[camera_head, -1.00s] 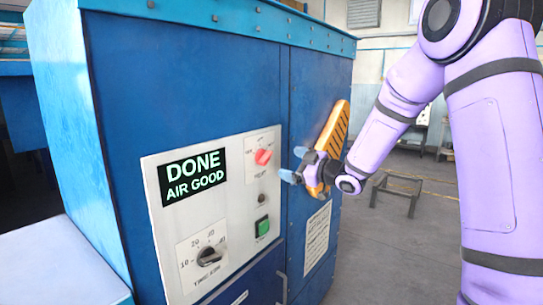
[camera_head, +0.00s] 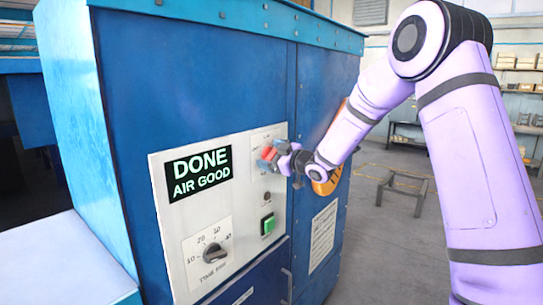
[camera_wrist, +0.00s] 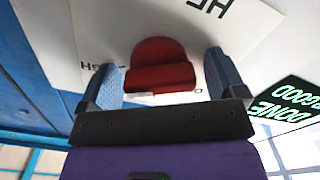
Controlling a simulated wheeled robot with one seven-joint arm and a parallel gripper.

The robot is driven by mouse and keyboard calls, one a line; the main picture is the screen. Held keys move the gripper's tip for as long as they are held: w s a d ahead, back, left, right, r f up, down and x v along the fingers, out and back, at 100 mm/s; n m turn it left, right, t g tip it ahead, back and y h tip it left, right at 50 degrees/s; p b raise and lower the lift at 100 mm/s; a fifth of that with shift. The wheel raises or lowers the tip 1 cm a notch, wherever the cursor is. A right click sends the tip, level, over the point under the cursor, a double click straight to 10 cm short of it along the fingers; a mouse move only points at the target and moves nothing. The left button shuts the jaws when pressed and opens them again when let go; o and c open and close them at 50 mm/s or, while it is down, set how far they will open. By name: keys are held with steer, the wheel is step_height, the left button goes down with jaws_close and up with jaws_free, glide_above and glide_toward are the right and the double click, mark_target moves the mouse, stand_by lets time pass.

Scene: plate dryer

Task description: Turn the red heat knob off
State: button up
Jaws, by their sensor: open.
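The red heat knob (camera_head: 268,155) is on the upper right of the white control panel on the blue machine. In the wrist view the knob (camera_wrist: 160,66) sits between the two blue fingers of my gripper (camera_wrist: 164,85). The fingers are open, one on each side of the knob, with a gap visible on both sides. In the head view my gripper (camera_head: 275,159) is at the panel and partly covers the knob and its labels.
The display (camera_head: 198,174) reads DONE AIR GOOD. A green button (camera_head: 267,225) lies below the knob, and a black timer dial (camera_head: 213,253) lower left.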

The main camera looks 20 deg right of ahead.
steer(key=c, duration=0.9)
